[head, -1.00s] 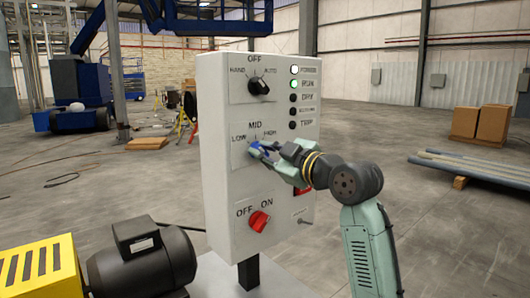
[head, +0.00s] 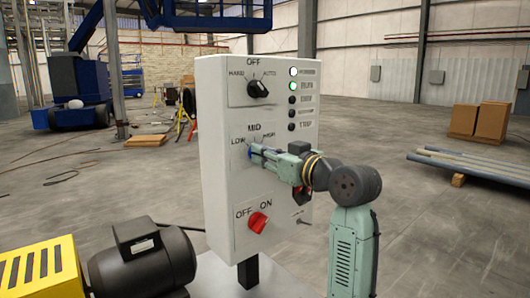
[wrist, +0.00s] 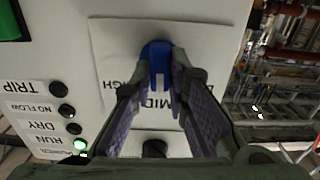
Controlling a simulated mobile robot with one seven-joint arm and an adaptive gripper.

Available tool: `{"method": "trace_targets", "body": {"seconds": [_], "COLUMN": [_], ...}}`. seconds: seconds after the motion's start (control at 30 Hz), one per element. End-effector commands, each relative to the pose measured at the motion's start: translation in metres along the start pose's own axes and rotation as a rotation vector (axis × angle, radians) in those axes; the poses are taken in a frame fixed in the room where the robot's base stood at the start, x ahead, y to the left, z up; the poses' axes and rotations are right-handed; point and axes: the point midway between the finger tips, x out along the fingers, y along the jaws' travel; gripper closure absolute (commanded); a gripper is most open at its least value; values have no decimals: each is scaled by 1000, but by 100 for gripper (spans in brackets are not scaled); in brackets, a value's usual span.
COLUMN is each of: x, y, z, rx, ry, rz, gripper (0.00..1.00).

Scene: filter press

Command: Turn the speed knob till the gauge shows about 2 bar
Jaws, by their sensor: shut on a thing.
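The blue speed knob (head: 255,150) sits on the white panel's middle plate, marked LOW, MID and HIGH. In the wrist view the knob (wrist: 157,62) shows between my two fingers, with MID upside down below it. My gripper (head: 264,153) is shut on the knob from the front right. In the wrist view the fingertips (wrist: 159,78) flank it on both sides. My fingers partly cover the knob in the head view, so its exact pointing is unclear. No gauge shows in either view.
The control panel (head: 222,178) also has a black HAND/OFF/AUTO knob (head: 258,88) above and a red OFF/ON switch (head: 259,222) below. The top white lamp and the green RUN lamp (head: 293,86) are lit. A dark motor (head: 140,258) stands at lower left.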

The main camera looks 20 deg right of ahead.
Motion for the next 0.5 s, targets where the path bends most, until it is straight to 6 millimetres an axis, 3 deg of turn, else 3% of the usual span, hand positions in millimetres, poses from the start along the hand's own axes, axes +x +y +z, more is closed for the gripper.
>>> {"method": "trace_targets", "body": {"seconds": [0.5], "x": [0], "y": [0], "z": [0], "rx": [50], "ry": [1], "rz": [0], "gripper": [100]}}
